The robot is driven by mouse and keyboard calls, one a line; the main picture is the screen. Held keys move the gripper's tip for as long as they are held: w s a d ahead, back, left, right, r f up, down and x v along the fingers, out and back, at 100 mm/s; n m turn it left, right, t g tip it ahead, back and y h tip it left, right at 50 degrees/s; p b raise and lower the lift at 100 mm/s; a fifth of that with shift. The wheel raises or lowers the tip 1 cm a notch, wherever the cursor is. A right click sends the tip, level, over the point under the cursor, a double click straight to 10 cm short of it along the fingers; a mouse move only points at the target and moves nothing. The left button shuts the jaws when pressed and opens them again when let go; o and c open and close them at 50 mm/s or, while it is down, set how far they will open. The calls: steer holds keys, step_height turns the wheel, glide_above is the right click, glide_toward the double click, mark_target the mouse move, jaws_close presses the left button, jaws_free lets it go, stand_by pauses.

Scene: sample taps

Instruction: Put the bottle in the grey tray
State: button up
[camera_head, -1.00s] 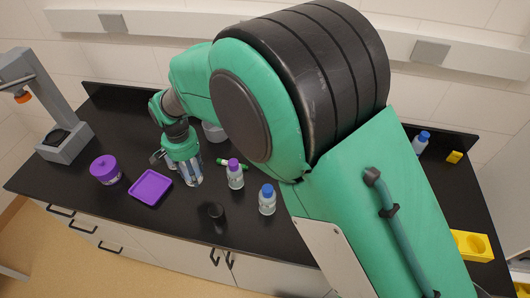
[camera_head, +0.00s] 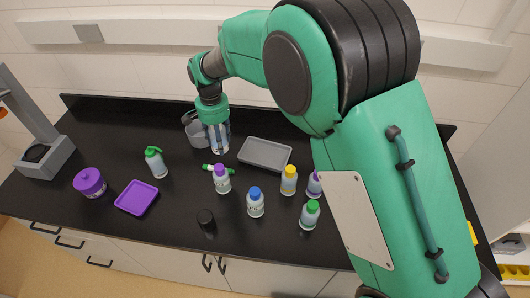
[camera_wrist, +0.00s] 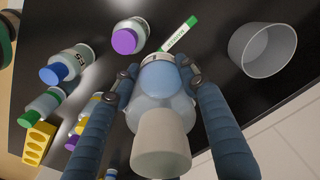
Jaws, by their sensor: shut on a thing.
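My gripper (camera_head: 219,142) hangs over the back middle of the black bench, in front of a grey cup. In the wrist view my gripper (camera_wrist: 160,73) is shut on a translucent bluish bottle (camera_wrist: 160,102) with a pale grey cap, one finger on each side. The cap points towards the wrist camera. The grey tray (camera_head: 265,153) lies flat on the bench, right of my gripper in the head view, and looks empty.
The grey cup (camera_head: 192,131) also shows in the wrist view (camera_wrist: 262,50). A green marker (camera_head: 217,170) and bottles with purple (camera_head: 222,180), blue (camera_head: 255,203), yellow (camera_head: 289,181) and green (camera_head: 310,215) caps stand or lie nearby. A purple tray (camera_head: 137,197) is front left.

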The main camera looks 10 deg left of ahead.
steer(key=w+d+m, duration=0.3)
steer(key=w+d, duration=0.8)
steer(key=d, duration=0.3)
glide_above(265, 156)
step_height(265, 156, down, 4)
steer(key=shift+f, duration=0.55)
steer(key=shift+f, duration=2.45)
steer(key=shift+f+b, duration=0.3)
steer(key=shift+f, duration=2.25)
